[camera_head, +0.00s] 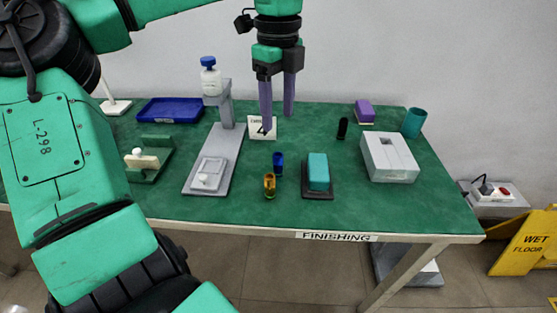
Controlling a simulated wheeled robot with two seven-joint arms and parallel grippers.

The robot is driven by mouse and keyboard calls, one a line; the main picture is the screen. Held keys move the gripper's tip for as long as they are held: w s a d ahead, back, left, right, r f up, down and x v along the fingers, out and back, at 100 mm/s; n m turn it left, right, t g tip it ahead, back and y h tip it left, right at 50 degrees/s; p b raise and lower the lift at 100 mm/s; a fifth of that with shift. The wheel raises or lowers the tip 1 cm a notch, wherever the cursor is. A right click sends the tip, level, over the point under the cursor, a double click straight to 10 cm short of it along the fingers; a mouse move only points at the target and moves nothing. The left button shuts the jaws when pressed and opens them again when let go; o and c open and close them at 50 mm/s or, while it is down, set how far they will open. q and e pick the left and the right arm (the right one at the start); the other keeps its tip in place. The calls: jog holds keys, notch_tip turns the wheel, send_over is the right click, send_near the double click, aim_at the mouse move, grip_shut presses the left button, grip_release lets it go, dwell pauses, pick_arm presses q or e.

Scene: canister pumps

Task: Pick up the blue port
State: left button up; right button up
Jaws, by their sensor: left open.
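The blue port (278,164) is a small dark blue cylinder standing upright on the green table (231,208). It stands just behind and right of a gold port (269,186) of similar shape. My left gripper (277,117) points down above the table, with two purple fingers apart and nothing between them. In the picture it is above the blue port, with a clear gap between its fingertips and the port. My right gripper is not in view.
A teal block on a dark base (318,172) stands right of the ports. A grey stand (228,138) with a white bottle is at left. A black cylinder (342,128), a grey box (388,157) and a teal cup (414,123) are at right. A small white sign (261,130) stands behind.

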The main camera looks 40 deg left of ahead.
aim_at(278, 155)
pick_arm(q)
notch_tip(278, 155, down, 13)
jog(key=shift+r+b, duration=0.1)
jog(key=shift+b, duration=0.25)
grip_shut()
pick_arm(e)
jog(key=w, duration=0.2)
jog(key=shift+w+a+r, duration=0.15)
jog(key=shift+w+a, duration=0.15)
